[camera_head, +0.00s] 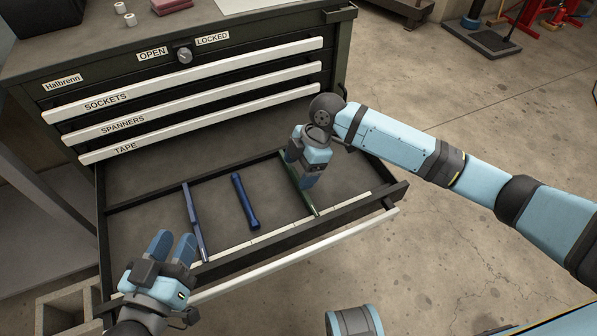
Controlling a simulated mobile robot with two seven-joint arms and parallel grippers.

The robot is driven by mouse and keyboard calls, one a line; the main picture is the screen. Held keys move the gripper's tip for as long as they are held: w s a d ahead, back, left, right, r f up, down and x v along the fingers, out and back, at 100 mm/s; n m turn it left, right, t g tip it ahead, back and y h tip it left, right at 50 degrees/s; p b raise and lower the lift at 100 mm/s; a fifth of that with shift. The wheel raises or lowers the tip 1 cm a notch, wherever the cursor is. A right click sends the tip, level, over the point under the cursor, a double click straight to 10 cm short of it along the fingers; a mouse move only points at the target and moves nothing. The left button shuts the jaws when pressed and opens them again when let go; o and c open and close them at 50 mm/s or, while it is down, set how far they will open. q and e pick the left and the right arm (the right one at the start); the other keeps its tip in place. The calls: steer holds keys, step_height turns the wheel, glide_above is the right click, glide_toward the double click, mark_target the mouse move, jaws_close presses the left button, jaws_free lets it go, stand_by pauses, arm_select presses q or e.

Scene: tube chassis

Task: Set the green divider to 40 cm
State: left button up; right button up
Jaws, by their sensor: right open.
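The green divider (313,206) stands across the open bottom drawer, toward its right end, running from back to front. My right gripper (307,182) points down over the divider and hides its middle; its jaws are open, and I cannot tell whether they touch it. A pale scale strip (277,231) runs along the drawer's front inside edge; its figures are too small to read. A blue divider (194,222) stands further left in the drawer. My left gripper (172,247) is open and empty at the drawer's front left, its two blue fingers apart.
A dark blue tool (244,202) lies between the two dividers. The cabinet's upper drawers, labelled sockets (190,85), spanners and tape, are shut. A concrete block (68,309) stands at lower left. The floor right of the drawer is mostly clear.

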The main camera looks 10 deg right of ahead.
arm_select(q)
steer(key=shift+r, duration=0.2)
arm_select(e)
steer(key=shift+a+f, duration=0.15)
steer(key=shift+f, duration=0.15)
